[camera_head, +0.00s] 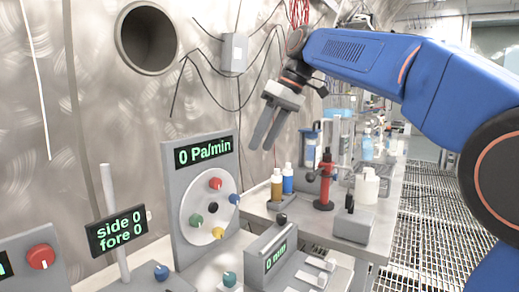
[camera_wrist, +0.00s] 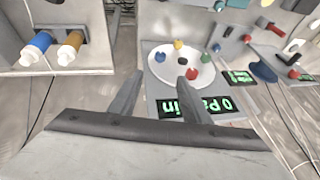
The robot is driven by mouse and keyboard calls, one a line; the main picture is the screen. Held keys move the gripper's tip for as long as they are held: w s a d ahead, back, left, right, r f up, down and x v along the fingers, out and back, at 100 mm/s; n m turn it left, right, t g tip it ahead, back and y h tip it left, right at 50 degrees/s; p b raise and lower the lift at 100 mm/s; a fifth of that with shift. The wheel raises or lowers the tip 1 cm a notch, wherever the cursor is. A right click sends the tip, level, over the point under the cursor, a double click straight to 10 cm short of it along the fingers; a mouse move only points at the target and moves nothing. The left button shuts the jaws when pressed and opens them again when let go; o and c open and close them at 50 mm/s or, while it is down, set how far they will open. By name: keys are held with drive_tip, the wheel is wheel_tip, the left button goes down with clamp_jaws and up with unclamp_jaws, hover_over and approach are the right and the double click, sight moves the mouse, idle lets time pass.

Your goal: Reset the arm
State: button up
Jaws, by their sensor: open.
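My blue arm reaches in from the right in the head view. My gripper (camera_head: 262,138) hangs from its end, pointing down and a little left, in front of the metal wall. Its two grey fingers are apart with nothing between them. In the wrist view my gripper (camera_wrist: 161,84) also shows open and empty, with the panel with the round white dial (camera_wrist: 181,68) beyond the fingers. In the head view that panel (camera_head: 183,160) reads "0 Pa/min" and stands below and left of the gripper, apart from it.
A bench holds yellow (camera_head: 277,184) and blue (camera_head: 288,178) bottles, a red stand (camera_head: 325,180) and white bottles (camera_head: 367,186). A "side 0 fore 0" display (camera_head: 118,231) and a red knob (camera_head: 41,256) are at the lower left. A grated floor (camera_head: 432,225) lies at the right.

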idle(0.3)
drive_tip(key=s+d+f+m+t+h, duration=0.1)
drive_tip(key=s+d+f+m, duration=0.2)
drive_tip(key=s+d+f, duration=0.4)
drive_tip(key=s+d+f+m+t+h, duration=0.1)
drive_tip(key=s+d+f+m+h, duration=0.1)
drive_tip(key=s+d+f, duration=0.6)
drive_tip(key=s+d+f+m+t+h, duration=0.1)
drive_tip(key=s+d+f+m, duration=0.4)
drive_tip(key=s+f, duration=0.9)
wheel_tip(320, 180, down, 6)
drive_tip(key=d+h, duration=0.1)
drive_tip(key=d, duration=0.1)
drive_tip(key=shift+s+d+t, duration=0.35)
drive_tip(key=shift+t, duration=0.05)
